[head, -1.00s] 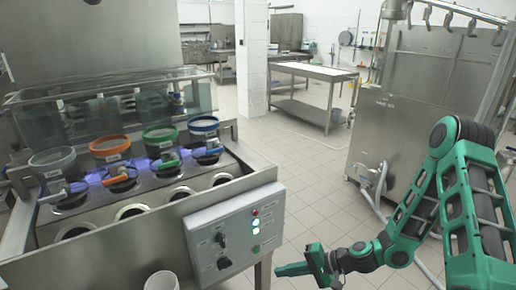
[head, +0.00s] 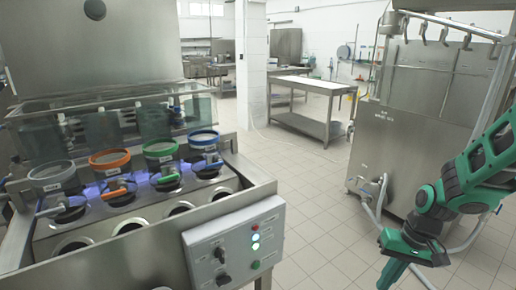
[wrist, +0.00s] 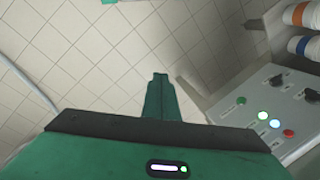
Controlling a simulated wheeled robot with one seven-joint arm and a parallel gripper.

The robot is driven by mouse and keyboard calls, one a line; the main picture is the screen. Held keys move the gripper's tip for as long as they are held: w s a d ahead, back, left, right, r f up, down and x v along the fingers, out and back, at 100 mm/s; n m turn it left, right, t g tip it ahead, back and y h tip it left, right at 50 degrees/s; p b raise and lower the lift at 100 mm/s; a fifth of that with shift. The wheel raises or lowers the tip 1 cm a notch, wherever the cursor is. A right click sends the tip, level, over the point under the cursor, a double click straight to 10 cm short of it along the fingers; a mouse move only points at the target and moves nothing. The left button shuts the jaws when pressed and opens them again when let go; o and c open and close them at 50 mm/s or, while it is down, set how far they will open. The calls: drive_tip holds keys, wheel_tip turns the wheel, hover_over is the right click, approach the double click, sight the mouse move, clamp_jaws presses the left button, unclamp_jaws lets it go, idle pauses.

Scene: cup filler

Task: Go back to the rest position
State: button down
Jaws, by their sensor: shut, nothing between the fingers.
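My gripper (head: 388,274) is at the lower right of the head view, at the end of my green and black arm. It points down over the tiled floor, to the right of the cup filler machine (head: 150,262) and apart from it. In the wrist view its green fingers (wrist: 160,98) are together, with nothing between them, above bare floor tiles.
The control panel (head: 238,248) with knobs and lit buttons is on the machine's right end. Cups with coloured rims, such as an orange one (head: 109,158), stand on the machine. A steel cabinet (head: 405,150) stands behind my arm. A table (head: 305,84) is farther back.

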drive_tip(key=s+d+r+m+h, duration=0.1)
drive_tip(key=s+d+r+m, duration=0.1)
drive_tip(key=s+d+r, duration=0.2)
drive_tip(key=s+d+r+m+h, duration=0.1)
drive_tip(key=s+d+r, duration=0.3)
drive_tip(key=s+r, duration=0.5)
drive_tip(key=s, duration=0.3)
drive_tip(key=shift+s+r+m, duration=0.2)
drive_tip(key=shift+m, duration=0.2)
drive_tip(key=shift+w+f, duration=0.25)
drive_tip(key=shift+w, duration=0.4)
